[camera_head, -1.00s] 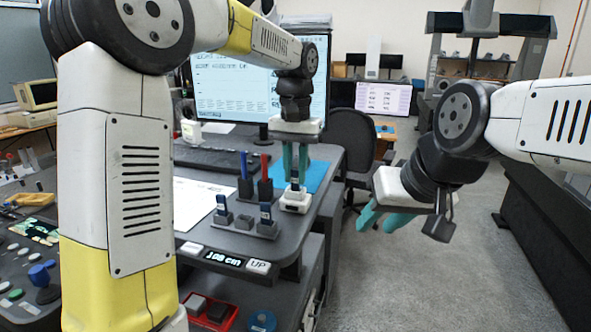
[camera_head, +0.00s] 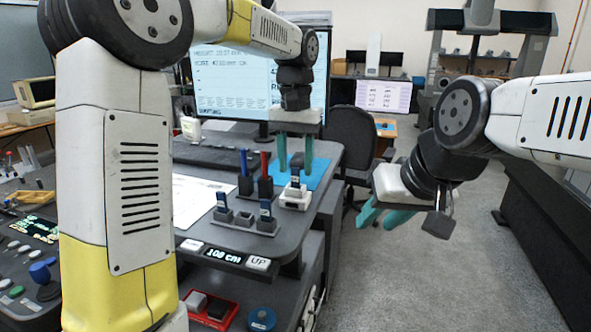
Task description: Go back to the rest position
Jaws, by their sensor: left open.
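My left gripper (camera_head: 295,152) points down above the right part of the desk (camera_head: 225,240). Its two teal fingers are apart, with nothing held between them. Just below and between the fingertips stands a small dark blue device (camera_head: 295,177) in a white base (camera_head: 295,200). The fingertips look a little above it; I cannot tell the exact gap. My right gripper (camera_head: 380,216) hangs over the aisle at the right, clear of the desk. Its teal fingers point down and left and look apart and empty.
A blue mat (camera_head: 320,172) lies behind the white base. Holders with a blue and a red pen (camera_head: 265,165) and a dark rack (camera_head: 243,219) stand left of it. A monitor (camera_head: 235,95) rises behind. The grey floor (camera_head: 400,280) at right is open.

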